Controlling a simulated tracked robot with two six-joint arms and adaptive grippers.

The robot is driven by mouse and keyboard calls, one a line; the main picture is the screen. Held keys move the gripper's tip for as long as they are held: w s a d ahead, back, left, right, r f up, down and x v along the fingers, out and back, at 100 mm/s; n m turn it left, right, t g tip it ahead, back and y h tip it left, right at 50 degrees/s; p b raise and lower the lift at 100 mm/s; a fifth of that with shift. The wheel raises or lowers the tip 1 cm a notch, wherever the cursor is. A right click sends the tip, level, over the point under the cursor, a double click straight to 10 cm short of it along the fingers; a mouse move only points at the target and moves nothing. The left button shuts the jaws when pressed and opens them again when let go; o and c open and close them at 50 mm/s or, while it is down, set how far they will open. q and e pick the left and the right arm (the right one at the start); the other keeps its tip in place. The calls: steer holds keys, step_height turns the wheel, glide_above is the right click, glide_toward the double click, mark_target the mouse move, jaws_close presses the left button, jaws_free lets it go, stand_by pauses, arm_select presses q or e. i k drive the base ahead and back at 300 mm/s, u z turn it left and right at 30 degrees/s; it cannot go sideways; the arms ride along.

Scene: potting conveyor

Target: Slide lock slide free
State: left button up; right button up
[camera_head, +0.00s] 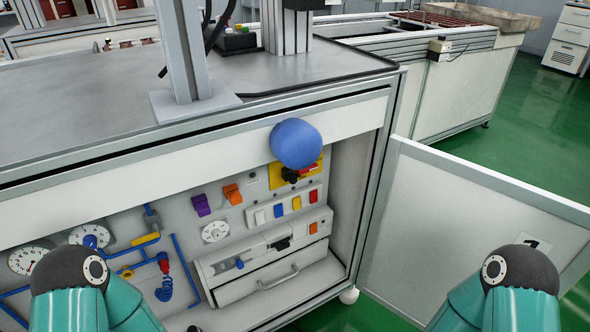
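The open cabinet under the bench holds a grey drawer unit (219,292) with a bar handle (278,278). On its upper face sit a small slide with a blue knob (239,264) at the left and a black latch-like piece (280,243) further right. I cannot tell for certain which of these is the lock slide. The drawer looks shut. Only teal and black links of my two arms show, at the lower left and lower right. Neither gripper is in view, and nothing of mine touches the drawer unit.
A smooth blue rounded body (296,143) covers part of the bench's front edge. The white cabinet door (440,232) stands open at the right.

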mark_target(288, 175)
steer(key=u, duration=0.7)
steer(key=k, duration=1.25)
steer(key=z, duration=0.9)
steer(key=i, duration=1)
steer(key=u, duration=0.05)
